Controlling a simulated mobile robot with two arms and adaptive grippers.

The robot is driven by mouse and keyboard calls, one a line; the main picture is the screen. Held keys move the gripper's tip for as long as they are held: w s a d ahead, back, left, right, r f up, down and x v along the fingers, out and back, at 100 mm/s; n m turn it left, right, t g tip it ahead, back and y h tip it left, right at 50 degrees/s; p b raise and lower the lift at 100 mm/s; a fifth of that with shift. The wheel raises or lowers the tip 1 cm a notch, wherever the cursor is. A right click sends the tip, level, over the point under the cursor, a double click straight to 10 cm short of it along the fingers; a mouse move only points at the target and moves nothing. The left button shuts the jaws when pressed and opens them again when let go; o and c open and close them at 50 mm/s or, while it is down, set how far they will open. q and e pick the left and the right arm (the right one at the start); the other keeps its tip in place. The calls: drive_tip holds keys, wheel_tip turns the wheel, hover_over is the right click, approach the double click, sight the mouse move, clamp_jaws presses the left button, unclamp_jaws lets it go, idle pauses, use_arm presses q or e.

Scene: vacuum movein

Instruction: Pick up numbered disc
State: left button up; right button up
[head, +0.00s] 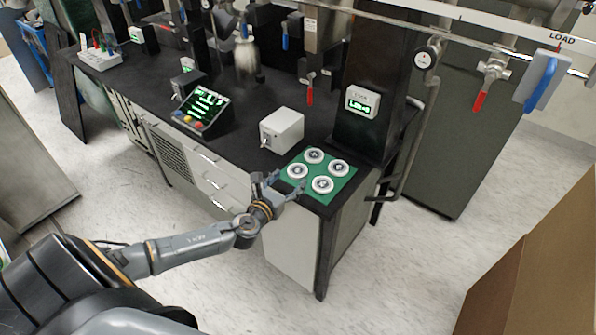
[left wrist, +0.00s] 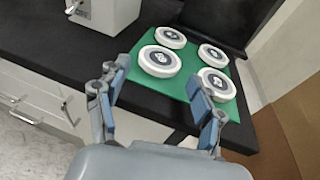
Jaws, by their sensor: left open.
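Several white discs with dark centres lie on a green mat (head: 318,170) at the front corner of the black bench. The nearest disc (head: 322,185) and the left disc (head: 297,171) are closest to my left gripper (head: 287,184). The back disc (head: 314,156) and the right disc (head: 338,168) lie farther off. The marks on the discs are too small to read. My left gripper is open and empty at the mat's near edge. In the left wrist view its fingers (left wrist: 168,90) point at the left disc (left wrist: 159,61) and the nearest disc (left wrist: 216,83).
A white box (head: 283,130) stands left of the mat, and a control panel (head: 203,107) with a lit screen is farther left. A black column (head: 372,75) with a small display (head: 362,101) rises behind the mat. Brown panels stand at the lower right.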

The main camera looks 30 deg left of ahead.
sight(296, 173)
use_arm(q)
drive_tip(key=x, duration=0.5)
drive_tip(key=shift+s, duration=0.1)
drive_tip(key=c, duration=1)
drive_tip(key=shift+r, duration=0.15)
